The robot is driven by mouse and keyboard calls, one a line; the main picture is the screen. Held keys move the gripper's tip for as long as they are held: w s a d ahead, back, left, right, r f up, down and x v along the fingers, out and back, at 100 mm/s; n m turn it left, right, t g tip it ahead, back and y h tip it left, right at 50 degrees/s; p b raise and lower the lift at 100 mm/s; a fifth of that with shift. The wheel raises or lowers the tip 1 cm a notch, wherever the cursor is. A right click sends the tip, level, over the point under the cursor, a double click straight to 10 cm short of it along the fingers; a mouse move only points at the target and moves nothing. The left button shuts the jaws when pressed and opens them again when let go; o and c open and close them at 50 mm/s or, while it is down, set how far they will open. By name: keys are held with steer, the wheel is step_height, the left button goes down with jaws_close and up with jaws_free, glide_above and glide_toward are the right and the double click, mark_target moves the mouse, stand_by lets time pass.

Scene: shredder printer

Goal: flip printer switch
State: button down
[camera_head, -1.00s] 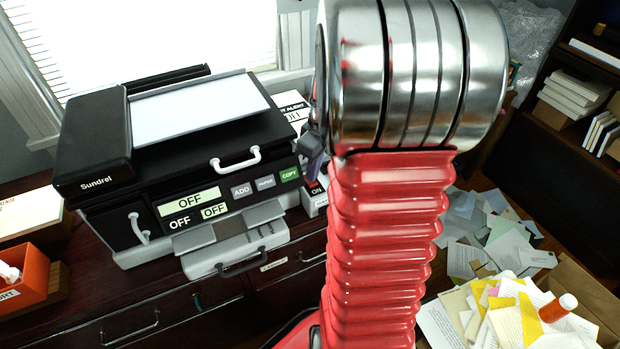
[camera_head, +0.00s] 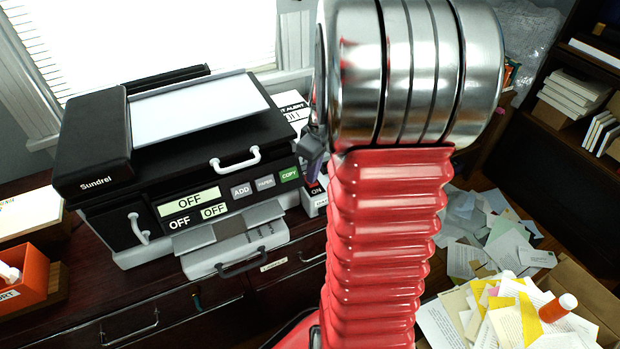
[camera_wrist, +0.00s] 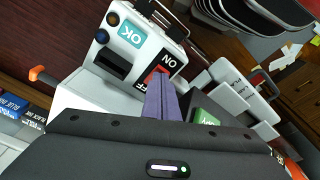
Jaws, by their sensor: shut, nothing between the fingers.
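The black and white Sundrel printer (camera_head: 95,135) stands on the dark cabinet at left in the head view. Its display (camera_head: 190,200) reads OFF. In the wrist view, a white box beside the printer carries a red switch (camera_wrist: 154,74) between ON and OFF labels. My gripper (camera_wrist: 160,82) is shut and empty, its purple-grey fingers pointing at the switch and covering part of it. I cannot tell whether they touch it. In the head view my arm hides most of the gripper and the switch box.
The printer's green COPY button (camera_wrist: 207,117) and its grey tray (camera_wrist: 238,97) lie close to the right of my fingers in the wrist view. An orange bin (camera_head: 30,275) stands left of the printer. Loose papers (camera_head: 485,235) cover the floor at right.

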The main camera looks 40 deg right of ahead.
steer(key=shift+f, duration=0.25)
stand_by(0.3)
step_height(320, 180, up, 7)
stand_by(1.1)
stand_by(0.5)
